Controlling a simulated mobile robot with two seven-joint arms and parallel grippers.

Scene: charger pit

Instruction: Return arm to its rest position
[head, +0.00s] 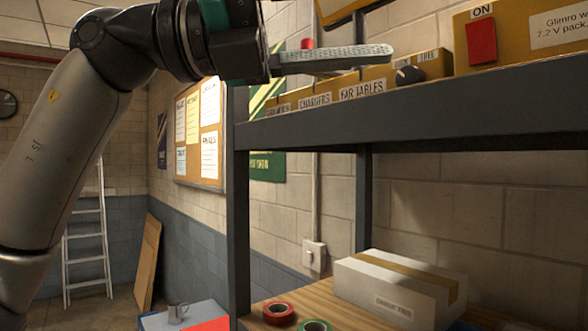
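My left arm comes in from the left and bends at the top left. Its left gripper (388,52) points right, in front of the upper shelf (420,115) near its left end. I see one long grey ribbed finger side-on; the other finger is hidden or lined up with it, so I cannot tell the opening. No object shows in the gripper. My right arm and gripper are out of view.
Yellow labelled bins (362,88), a dark knob (409,74) and a yellow box with a red switch (481,42) sit on the upper shelf. Below are a white carton (390,285), red tape (278,312) and green tape (315,326). A ladder (85,240) stands far left.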

